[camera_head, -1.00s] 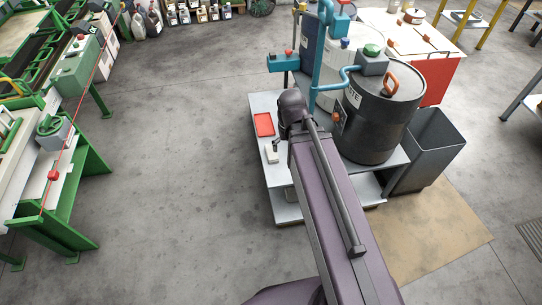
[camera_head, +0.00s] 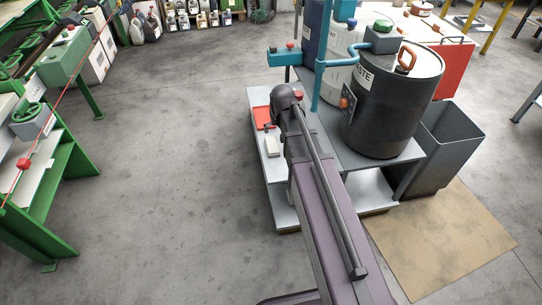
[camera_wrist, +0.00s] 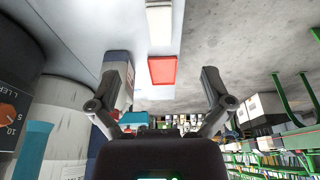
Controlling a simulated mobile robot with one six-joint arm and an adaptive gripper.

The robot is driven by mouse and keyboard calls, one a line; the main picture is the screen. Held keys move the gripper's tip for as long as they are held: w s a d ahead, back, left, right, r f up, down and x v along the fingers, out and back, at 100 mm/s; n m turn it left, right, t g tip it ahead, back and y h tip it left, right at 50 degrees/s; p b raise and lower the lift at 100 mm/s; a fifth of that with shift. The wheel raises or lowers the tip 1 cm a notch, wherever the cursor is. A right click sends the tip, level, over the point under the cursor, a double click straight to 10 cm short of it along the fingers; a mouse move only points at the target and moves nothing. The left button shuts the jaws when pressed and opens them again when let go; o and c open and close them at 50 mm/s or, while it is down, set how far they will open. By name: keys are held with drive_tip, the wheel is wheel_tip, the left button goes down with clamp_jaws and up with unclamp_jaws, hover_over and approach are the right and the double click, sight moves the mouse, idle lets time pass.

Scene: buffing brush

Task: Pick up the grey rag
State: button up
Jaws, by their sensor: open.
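A small pale grey-white item (camera_head: 272,146) lies on the grey bench top, in front of a red tray-like piece (camera_head: 264,117). It may be the grey rag, but I cannot tell cloth from a block. In the wrist view the pale item (camera_wrist: 160,26) is at the top edge, partly cut off, with the red piece (camera_wrist: 162,70) below it. My gripper (camera_wrist: 164,82) is open and empty, its fingers spread to either side of the red piece in the picture. In the head view my arm hides the fingers.
The bench (camera_head: 260,160) also holds a black waste drum (camera_head: 392,108), a teal pipe stand (camera_head: 320,60) and a white drum (camera_head: 341,85). A grey bin (camera_head: 440,150) stands at its right. A green machine (camera_head: 45,180) is at far left. Floor (camera_head: 170,150) between is clear.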

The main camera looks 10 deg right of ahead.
sight(272, 143)
drive_tip(key=w+f+t+b, duration=0.1)
drive_tip(key=w+f+b, duration=0.5)
drive_tip(key=shift+w+f, duration=0.35)
drive_tip(key=shift+w, duration=0.05)
drive_tip(key=b+x, duration=0.8)
drive_tip(key=shift+w+f, duration=0.15)
drive_tip(key=shift+f, duration=0.1)
idle(0.4)
idle(0.3)
drive_tip(key=shift+b+x, duration=2.35)
drive_tip(key=shift+x, duration=0.25)
drive_tip(key=shift+w+d+f, duration=0.1)
drive_tip(key=shift+d+f, duration=0.05)
drive_tip(key=shift+f, duration=0.1)
